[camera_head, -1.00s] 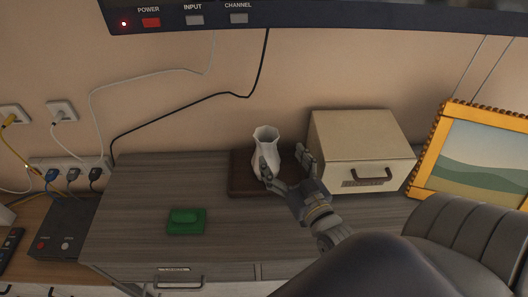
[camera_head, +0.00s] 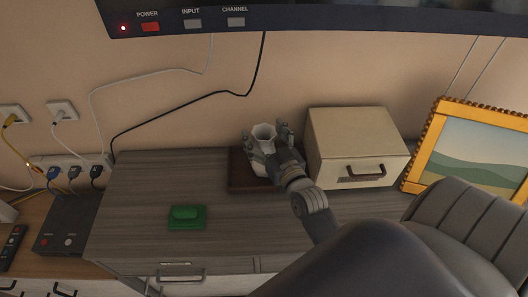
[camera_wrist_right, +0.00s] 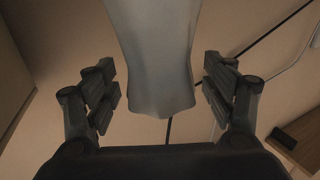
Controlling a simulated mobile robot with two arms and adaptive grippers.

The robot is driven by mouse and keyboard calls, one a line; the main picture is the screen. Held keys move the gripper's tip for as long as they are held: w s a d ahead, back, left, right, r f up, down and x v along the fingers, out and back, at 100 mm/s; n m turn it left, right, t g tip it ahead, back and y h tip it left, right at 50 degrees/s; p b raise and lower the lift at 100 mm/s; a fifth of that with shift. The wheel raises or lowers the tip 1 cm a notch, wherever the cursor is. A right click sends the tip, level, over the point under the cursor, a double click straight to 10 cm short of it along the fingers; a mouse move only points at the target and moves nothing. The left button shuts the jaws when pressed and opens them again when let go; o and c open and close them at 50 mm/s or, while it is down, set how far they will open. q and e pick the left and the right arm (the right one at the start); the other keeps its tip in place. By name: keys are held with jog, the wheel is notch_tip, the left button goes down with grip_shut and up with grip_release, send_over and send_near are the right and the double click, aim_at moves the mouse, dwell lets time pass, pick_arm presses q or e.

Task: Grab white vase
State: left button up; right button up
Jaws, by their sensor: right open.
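The white vase (camera_head: 264,133) stands on a dark brown square base (camera_head: 238,171) on the grey wood cabinet. My right gripper (camera_head: 267,142) is at the vase, with one finger on each side of it. In the right wrist view the vase (camera_wrist_right: 152,60) fills the space between the open fingers of the gripper (camera_wrist_right: 160,88). A gap shows on each side, so the fingers look apart from it. The gripper hides the vase's lower part in the head view. My left gripper is not in view.
A cream box (camera_head: 345,142) with a handle stands close right of the vase. A framed picture (camera_head: 475,155) leans further right. A green object (camera_head: 187,217) lies at the front left of the cabinet. A screen edge (camera_head: 320,18) hangs above, and cables run along the wall.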

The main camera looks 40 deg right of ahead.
jog(key=c, duration=1.7)
jog(key=shift+r, duration=0.1)
grip_shut()
jog(key=shift+r, duration=0.1)
